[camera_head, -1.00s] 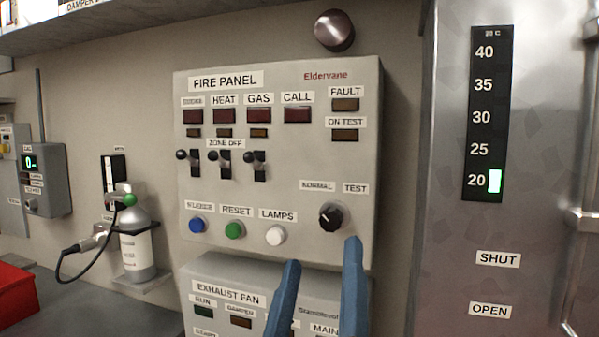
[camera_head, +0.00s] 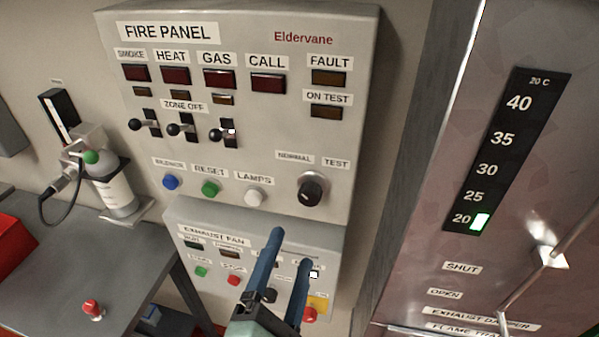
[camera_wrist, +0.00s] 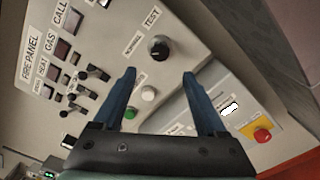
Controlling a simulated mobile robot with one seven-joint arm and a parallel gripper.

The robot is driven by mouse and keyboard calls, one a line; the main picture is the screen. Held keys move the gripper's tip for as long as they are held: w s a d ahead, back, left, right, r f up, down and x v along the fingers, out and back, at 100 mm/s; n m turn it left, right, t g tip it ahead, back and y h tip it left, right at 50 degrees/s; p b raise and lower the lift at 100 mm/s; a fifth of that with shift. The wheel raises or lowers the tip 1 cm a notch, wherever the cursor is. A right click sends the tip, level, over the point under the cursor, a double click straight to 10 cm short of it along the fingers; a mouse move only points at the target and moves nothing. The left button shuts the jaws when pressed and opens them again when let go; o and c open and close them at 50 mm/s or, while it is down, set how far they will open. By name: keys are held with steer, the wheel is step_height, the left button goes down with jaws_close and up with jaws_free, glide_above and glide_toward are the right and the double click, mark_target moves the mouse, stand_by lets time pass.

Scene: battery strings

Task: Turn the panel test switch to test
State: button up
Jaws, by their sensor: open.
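The panel test switch (camera_head: 312,189) is a black rotary knob at the lower right of the grey fire panel (camera_head: 290,130), under the labels NORMAL (camera_head: 295,157) and TEST (camera_head: 336,163). Which label its pointer marks is too small to tell. In the wrist view the knob (camera_wrist: 159,47) lies beyond my fingertips, roughly between them. My gripper (camera_head: 290,247) is open and empty. In the head view its two blue fingers are below the knob, in front of the exhaust fan panel (camera_head: 215,222). In the wrist view the gripper (camera_wrist: 158,75) shows both fingers apart, not touching the knob.
Blue, green and white (camera_head: 254,197) buttons sit left of the knob, with zone toggles (camera_head: 222,134) above. A red button on a yellow plate (camera_head: 311,313) is below. A metal cabinet (camera_head: 410,200) stands at right, a grey bench (camera_head: 100,275) at left.

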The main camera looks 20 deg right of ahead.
mark_target(309, 200)
steer(key=p+x, duration=0.4)
steer(key=x, duration=0.8)
steer(key=shift+w+d, duration=0.2)
steer(key=shift+c, duration=0.2)
jaws_close()
